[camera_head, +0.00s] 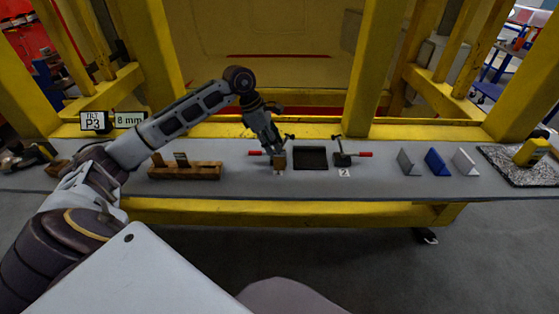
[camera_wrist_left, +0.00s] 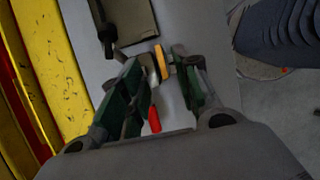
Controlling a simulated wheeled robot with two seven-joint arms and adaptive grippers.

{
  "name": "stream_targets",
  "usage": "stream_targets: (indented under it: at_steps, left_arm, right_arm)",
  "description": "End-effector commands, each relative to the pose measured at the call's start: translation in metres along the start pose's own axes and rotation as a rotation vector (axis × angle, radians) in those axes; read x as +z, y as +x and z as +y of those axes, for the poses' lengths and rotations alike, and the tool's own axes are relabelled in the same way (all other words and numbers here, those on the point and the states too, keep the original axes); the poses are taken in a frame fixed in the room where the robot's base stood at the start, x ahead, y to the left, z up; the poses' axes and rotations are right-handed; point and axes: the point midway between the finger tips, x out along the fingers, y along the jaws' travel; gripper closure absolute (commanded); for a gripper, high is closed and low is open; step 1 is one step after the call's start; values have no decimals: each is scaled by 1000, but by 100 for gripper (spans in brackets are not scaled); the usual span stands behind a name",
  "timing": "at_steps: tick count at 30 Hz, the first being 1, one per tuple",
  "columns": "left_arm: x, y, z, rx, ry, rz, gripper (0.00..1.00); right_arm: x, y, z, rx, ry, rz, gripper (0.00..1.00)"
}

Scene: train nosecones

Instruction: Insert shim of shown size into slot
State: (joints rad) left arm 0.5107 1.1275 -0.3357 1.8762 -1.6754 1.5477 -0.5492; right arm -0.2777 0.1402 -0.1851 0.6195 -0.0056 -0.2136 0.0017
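My left gripper (camera_head: 277,150) is over the bench at the left red-handled clamp (camera_head: 255,153), left of a dark rectangular plate (camera_head: 310,158). In the left wrist view my left gripper's green fingers (camera_wrist_left: 166,62) are closed about a thin yellow-orange piece (camera_wrist_left: 162,61), which looks like a shim. Whether it touches a slot is hidden. A wooden rack (camera_head: 195,173) with upright shims (camera_head: 181,158) stands to the left. Signs read "TILT P3" (camera_head: 94,121) and "8 mm" (camera_head: 130,120). My right gripper is not in view.
Another red-handled clamp (camera_head: 343,159), by a label "2" (camera_head: 344,173), stands right of the plate. Grey, blue (camera_head: 437,162) and silver wedges stand farther right, before a speckled slab (camera_head: 515,166) with a yellow object (camera_head: 531,152). Yellow posts (camera_head: 372,70) rise behind the bench.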

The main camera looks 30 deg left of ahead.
Motion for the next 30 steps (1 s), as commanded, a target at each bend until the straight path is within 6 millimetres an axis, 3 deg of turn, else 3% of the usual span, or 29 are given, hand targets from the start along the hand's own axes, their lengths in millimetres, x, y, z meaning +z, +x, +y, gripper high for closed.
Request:
stream_targets:
  at_steps: [5, 18, 30]
  left_arm:
    - [0, 6, -1, -1, 0, 0, 68]
    - [2, 48, -5, -1, -1, -1, 68]
    - [1, 52, -5, 0, 0, 1, 68]
  right_arm:
    - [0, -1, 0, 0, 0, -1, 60]
    - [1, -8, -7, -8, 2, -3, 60]
    - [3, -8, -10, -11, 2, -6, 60]
